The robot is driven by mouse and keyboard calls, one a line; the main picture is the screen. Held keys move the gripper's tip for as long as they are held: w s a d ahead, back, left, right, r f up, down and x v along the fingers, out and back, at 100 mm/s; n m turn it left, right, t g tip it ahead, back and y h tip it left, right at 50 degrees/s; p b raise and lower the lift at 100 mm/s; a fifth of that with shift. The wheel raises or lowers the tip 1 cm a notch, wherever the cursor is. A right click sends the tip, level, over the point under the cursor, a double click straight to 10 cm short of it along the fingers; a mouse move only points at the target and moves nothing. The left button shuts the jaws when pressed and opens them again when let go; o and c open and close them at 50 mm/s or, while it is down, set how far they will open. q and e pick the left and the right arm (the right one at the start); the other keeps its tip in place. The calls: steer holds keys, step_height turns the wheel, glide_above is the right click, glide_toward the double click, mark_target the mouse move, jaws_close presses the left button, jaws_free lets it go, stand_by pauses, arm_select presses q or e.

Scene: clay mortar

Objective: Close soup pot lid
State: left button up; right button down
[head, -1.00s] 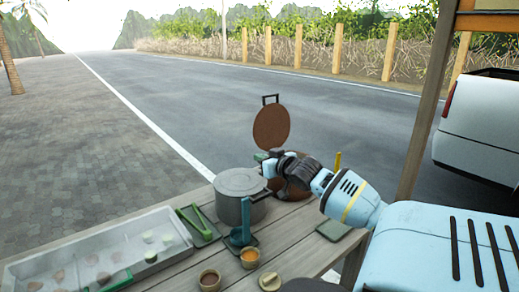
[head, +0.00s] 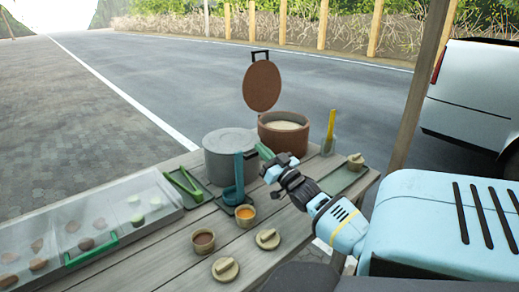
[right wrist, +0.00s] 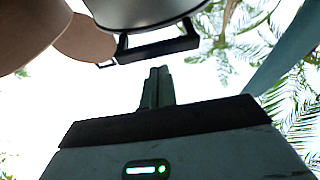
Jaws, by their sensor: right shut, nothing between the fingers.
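The brown soup pot (head: 284,135) stands at the far side of the wooden table, with pale soup showing inside. Its round brown lid (head: 262,86) is raised nearly upright at the pot's back rim, with a black handle on its top edge. My right gripper (head: 265,152) is shut and empty, just in front of the brown pot and beside the grey pot. In the right wrist view its closed fingers (right wrist: 158,78) point up at a black handle (right wrist: 160,48) on a grey rounded surface, apart from it. Brown rounded surfaces show at upper left there. My left gripper is not in view.
A grey lidded pot (head: 229,158) stands left of my gripper, with a blue ladle (head: 240,178) in front. Two small cups, two small lids and a covered food tray (head: 90,230) lie nearer. A glass with a yellow utensil (head: 329,132) stands right of the brown pot.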

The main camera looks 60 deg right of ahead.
arm_select(q)
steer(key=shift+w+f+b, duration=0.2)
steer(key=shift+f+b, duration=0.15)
steer(key=shift+b, duration=0.05)
arm_select(e)
steer(key=shift+f, duration=0.7)
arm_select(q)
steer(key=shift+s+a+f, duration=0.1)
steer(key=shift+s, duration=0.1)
arm_select(e)
steer(key=shift+f, duration=0.1)
